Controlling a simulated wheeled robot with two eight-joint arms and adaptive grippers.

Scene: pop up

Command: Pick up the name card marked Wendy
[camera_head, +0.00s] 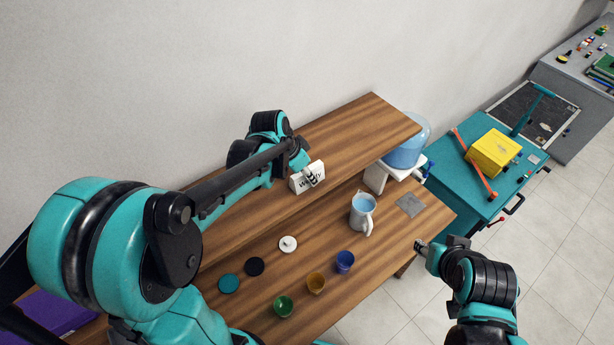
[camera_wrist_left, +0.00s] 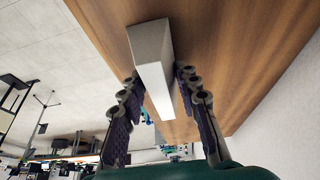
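A white tent-shaped name card (camera_head: 298,183) stands on the raised wooden shelf; its dark lettering starts with "We" and ends in "y", the middle hidden by a gripper finger. My left gripper (camera_head: 311,177) is at the card, pointing down at it. In the left wrist view the white card (camera_wrist_left: 152,55) lies between the two fingers of my left gripper (camera_wrist_left: 157,76). The fingertips are close on both sides of it, seemingly with slim gaps. My right gripper (camera_head: 420,246) is beyond the table's right edge, away from the card; its fingers are too small to judge.
A water dispenser (camera_head: 405,150) stands behind the shelf's right end. A teal cabinet (camera_head: 460,185) is farther right.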

